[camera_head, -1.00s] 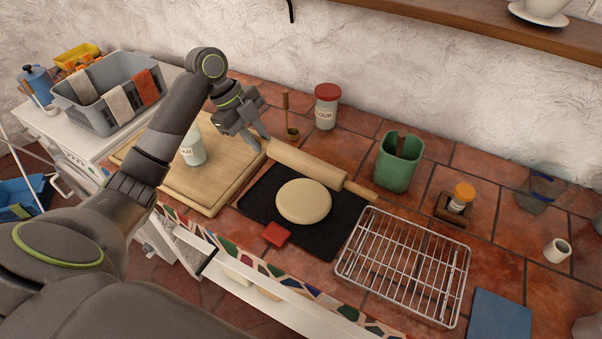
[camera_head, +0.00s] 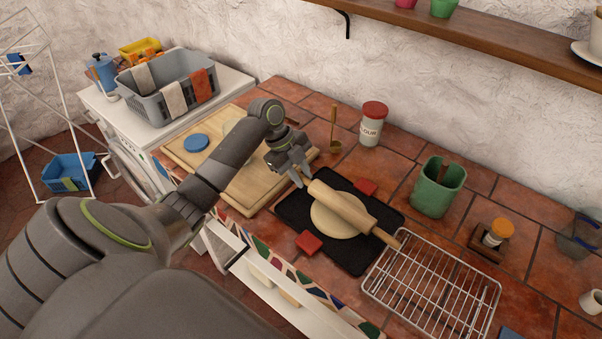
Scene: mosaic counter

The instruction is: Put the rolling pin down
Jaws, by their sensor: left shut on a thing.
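The wooden rolling pin (camera_head: 342,208) lies slantwise over the round dough (camera_head: 333,222); I cannot tell if it touches the dough. The dough rests on a black mat (camera_head: 352,257) on the counter. My left gripper (camera_head: 303,181) is shut on the pin's far left handle, and its fingers hide most of that handle. The pin's other handle points toward the wire rack. My right gripper is not in view.
Red blocks lie at the mat's back (camera_head: 366,187) and front left (camera_head: 309,241). A wire rack (camera_head: 432,283) stands to the right. A wooden board (camera_head: 250,192) is left.

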